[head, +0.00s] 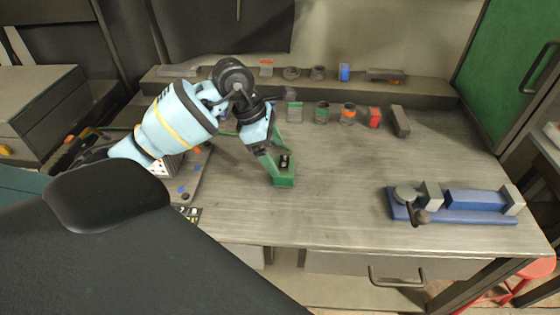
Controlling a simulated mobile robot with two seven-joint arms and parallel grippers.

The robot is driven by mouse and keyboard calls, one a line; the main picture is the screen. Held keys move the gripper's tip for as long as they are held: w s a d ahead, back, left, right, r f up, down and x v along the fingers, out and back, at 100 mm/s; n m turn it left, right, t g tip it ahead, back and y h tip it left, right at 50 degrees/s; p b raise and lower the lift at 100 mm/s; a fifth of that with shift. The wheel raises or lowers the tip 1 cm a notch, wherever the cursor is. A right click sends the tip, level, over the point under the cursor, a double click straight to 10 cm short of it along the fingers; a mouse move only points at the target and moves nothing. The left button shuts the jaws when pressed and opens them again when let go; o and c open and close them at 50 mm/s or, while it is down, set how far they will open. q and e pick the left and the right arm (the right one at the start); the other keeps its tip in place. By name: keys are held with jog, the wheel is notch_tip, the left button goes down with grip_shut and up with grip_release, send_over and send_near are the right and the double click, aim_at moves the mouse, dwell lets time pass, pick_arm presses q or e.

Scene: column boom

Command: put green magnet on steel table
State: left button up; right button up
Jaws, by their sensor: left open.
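My left gripper (284,162) reaches down from the left over the middle of the steel table (340,200). Its green fingers are apart, so it is open. A small green block with a dark top, which looks like the green magnet (284,181), is at the fingertips, low over or on the table top. The fingers and the block are a similar green, so I cannot tell where they meet or whether they touch. My right gripper is not in view.
A blue and grey vise (470,204) sits at the table's right. Small containers and blocks, including a red one (375,117), stand along the back below a raised shelf (420,90). A board with coloured parts (190,175) lies at left. The table's centre right is clear.

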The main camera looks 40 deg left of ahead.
pick_arm(q)
jog(key=v, duration=0.7)
dwell(1.7)
